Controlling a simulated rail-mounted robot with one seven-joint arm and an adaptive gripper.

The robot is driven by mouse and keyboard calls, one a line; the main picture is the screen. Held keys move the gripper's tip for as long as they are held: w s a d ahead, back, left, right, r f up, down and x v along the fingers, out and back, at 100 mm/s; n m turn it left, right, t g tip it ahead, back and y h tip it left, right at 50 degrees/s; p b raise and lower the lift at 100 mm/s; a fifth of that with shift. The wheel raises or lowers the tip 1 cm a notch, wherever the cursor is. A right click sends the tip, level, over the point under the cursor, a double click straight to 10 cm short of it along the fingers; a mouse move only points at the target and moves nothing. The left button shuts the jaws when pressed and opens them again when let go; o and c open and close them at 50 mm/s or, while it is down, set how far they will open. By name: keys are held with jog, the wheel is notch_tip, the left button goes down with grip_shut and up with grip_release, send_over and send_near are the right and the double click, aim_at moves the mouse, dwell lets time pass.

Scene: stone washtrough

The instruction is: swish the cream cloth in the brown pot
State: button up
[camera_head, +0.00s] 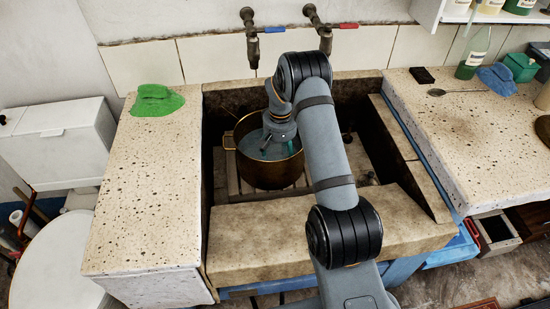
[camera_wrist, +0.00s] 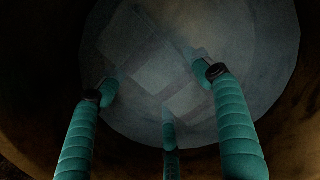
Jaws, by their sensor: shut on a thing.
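The brown pot (camera_head: 268,176) stands upright in the stone trough, with pale bluish water (camera_head: 252,146) inside. My gripper (camera_head: 277,146) points down into the pot, its fingers at the water. In the wrist view the teal fingers (camera_wrist: 157,95) dip below the water surface (camera_wrist: 255,50), inside the pot's dark wall (camera_wrist: 45,60). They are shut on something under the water. The cream cloth cannot be made out clearly; pale patches between the fingertips may be cloth or reflections.
The trough's front ledge (camera_head: 255,240) and side walls surround the pot. Two taps (camera_head: 250,38) hang above the back. A green cloth (camera_head: 155,101) lies on the left counter (camera_head: 140,190). A blue cloth (camera_head: 497,79), a spoon and a bottle (camera_head: 474,52) are on the right counter.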

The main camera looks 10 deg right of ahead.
aim_at(278, 146)
jog(key=shift+s+f, duration=0.2)
jog(key=shift+s, duration=0.35)
jog(key=w, duration=0.3)
jog(key=w+p, duration=0.1)
jog(key=w, duration=0.1)
jog(key=shift+d+r, duration=0.1)
jog(key=shift+d, duration=0.15)
jog(key=shift+s+a+b, duration=0.15)
jog(key=shift+s+b, duration=0.05)
jog(key=shift+s, duration=0.9)
jog(key=shift+s+a+b, duration=0.1)
jog(key=shift+s+b, duration=0.1)
jog(key=shift+s, duration=1.4)
jog(key=shift+w+d, duration=0.1)
jog(key=shift+w, duration=0.9)
jog(key=shift+w+r+p, duration=0.1)
jog(key=shift+r+p, duration=0.15)
jog(key=shift+p, duration=0.15)
notch_tip(278, 146, up, 16)
jog(key=p, duration=1.1)
jog(key=shift+f, duration=0.2)
